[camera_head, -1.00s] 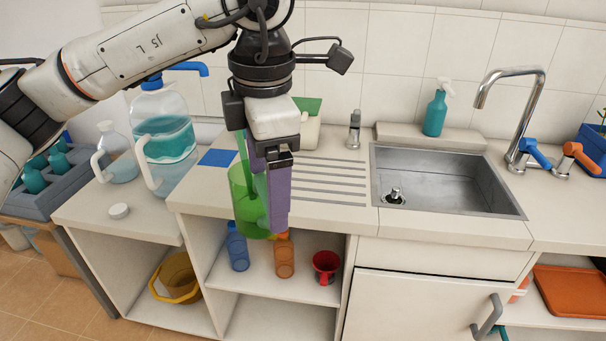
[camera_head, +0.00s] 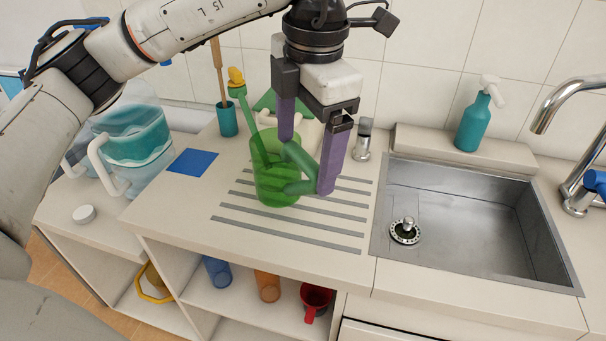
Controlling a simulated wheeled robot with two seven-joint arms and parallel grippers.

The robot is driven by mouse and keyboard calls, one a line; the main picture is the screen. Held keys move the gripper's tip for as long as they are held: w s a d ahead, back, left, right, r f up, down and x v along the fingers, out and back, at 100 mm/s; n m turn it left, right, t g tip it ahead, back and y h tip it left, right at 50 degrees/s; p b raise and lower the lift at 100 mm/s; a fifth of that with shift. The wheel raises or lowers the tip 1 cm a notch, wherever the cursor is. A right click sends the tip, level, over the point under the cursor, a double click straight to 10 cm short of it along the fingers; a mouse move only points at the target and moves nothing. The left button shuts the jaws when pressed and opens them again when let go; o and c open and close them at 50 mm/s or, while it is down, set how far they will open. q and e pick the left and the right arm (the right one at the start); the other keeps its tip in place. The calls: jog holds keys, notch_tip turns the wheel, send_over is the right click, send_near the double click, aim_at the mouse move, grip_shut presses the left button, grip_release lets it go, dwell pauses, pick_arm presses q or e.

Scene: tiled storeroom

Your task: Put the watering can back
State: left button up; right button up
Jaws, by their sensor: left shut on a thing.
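The watering can (camera_head: 272,175) is green and see-through, with a long spout up to the left ending in a yellow rose (camera_head: 236,77). It is upright over the grooved drainboard left of the sink; I cannot tell whether its base touches. My left gripper (camera_head: 306,165) comes down from above with purple fingers and is shut on the can's green handle at its right side. A flat blue square (camera_head: 193,162) lies on the counter to the left of the can, bare. My right gripper is not in view.
A large clear jug (camera_head: 135,145) stands at left. A teal cup with a brush (camera_head: 227,119) stands behind the can. Coloured cups sit on the shelf below.

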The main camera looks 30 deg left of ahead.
pick_arm(q)
notch_tip(320, 180, down, 4)
jog(key=shift+r, duration=0.25)
jog(key=shift+f, duration=0.4)
jog(key=o, duration=1.9)
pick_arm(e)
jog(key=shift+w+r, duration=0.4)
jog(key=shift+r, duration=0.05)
pick_arm(q)
jog(key=r, duration=0.4)
jog(key=d+r, duration=0.1)
jog(key=r, duration=0.7)
jog(key=shift+s+d+p, duration=0.2)
jog(key=shift+s+p, duration=0.15)
jog(key=shift+s, duration=0.05)
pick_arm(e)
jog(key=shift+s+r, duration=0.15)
pick_arm(q)
jog(key=shift+f, duration=0.1)
